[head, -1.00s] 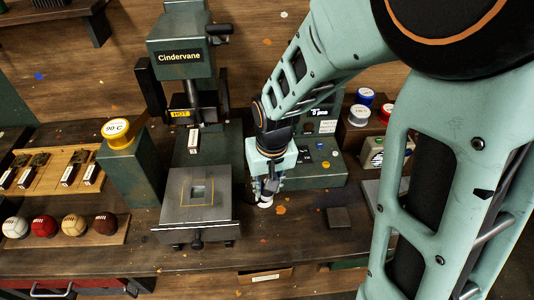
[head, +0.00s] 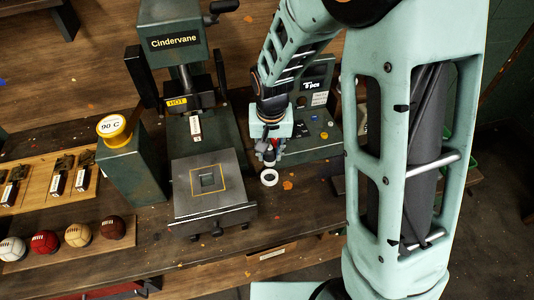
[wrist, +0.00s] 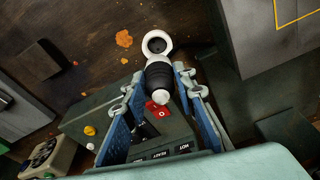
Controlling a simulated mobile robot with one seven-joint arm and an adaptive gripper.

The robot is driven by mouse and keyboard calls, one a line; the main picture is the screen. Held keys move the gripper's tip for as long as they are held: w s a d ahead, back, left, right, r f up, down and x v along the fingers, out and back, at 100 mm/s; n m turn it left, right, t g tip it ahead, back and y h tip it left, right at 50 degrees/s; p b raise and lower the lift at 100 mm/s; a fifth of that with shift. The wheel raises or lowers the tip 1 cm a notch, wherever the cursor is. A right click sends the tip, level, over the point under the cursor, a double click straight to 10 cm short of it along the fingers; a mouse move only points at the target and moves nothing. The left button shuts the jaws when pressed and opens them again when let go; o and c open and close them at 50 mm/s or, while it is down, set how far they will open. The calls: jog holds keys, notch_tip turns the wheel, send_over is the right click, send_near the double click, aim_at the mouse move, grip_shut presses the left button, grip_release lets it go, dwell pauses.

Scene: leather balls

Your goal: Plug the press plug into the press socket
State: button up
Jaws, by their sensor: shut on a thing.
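The press plug (wrist: 160,75) is a dark, ribbed body with a white rounded end toward the wrist camera. My gripper (wrist: 160,80) is shut on it, one blue finger on each side. In the head view my gripper (head: 269,150) points down over the bench, right of the press. The press socket (wrist: 157,43) looks like a white ring with a dark middle. It lies just beyond the plug in the wrist view, and the ring (head: 269,177) shows just below the plug in the head view. I cannot tell whether plug and socket touch.
The Cindervane press (head: 180,50) with its grey plate (head: 190,203) stands left of my gripper. A dark green control box (head: 315,145) stands close behind and right. Several balls (head: 77,235) sit in a row at far left. Bare bench lies right of the socket.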

aim_at(270, 154)
jog(key=shift+w+f, duration=0.15)
jog(key=shift+f, duration=0.05)
jog(key=shift+f+b, duration=1.95)
jog(key=shift+f, duration=0.85)
jog(key=shift+f+b, duration=1.4)
jog(key=shift+b, duration=0.05)
jog(key=o, duration=1.1)
jog(key=shift+o, duration=0.2)
jog(key=r, duration=0.4)
jog(key=s+r, duration=0.1)
jog(key=r, duration=0.3)
jog(key=s+r, duration=0.1)
jog(key=r, duration=0.3)
